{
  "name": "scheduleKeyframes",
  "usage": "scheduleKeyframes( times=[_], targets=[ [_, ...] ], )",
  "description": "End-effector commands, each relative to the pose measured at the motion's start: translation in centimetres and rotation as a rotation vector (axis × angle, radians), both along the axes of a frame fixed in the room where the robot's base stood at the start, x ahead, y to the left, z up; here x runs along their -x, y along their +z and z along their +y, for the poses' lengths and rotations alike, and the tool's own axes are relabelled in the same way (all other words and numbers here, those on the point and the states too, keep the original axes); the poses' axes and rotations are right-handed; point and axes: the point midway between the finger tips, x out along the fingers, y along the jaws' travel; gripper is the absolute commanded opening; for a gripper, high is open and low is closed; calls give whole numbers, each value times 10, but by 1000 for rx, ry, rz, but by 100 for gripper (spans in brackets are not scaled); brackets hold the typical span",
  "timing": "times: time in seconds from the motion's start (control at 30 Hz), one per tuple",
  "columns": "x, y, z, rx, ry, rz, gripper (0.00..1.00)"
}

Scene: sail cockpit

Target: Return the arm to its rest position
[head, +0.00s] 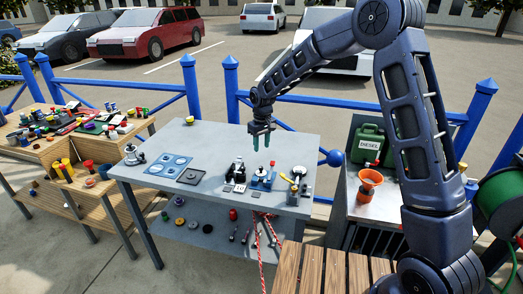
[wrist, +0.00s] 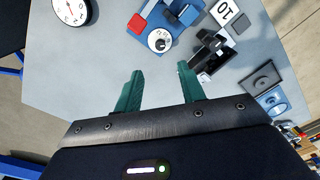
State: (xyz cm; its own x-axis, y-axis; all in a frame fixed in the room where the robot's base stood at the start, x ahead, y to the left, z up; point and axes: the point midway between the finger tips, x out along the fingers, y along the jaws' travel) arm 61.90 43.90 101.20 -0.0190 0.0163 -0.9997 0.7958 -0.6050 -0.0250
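My arm (head: 411,115) reaches from the lower right up and over to the grey table. My gripper (head: 262,142) hangs above the table's back half, pointing down. In the wrist view its two green fingers (wrist: 163,92) stand well apart with only bare grey tabletop between them. The gripper is open and holds nothing. It is apart from the items below it.
The grey table (head: 215,143) carries a blue device (head: 263,179), a black device (head: 236,171), a blue panel (head: 168,165) and a gauge (wrist: 72,11). A blue fence (head: 320,117) runs behind. An orange funnel (head: 370,179) and green diesel can (head: 369,145) stand at right.

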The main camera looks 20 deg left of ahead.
Motion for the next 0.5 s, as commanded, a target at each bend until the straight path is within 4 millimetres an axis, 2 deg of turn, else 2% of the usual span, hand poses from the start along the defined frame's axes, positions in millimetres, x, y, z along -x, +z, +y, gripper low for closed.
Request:
scheduleKeyframes(
  times=[0.37, 0.5],
  targets=[
    [0, 3, -2, 0, -2, -1, 40],
    [-6, 20, -20, -4, -26, -15, 40]
  ],
)
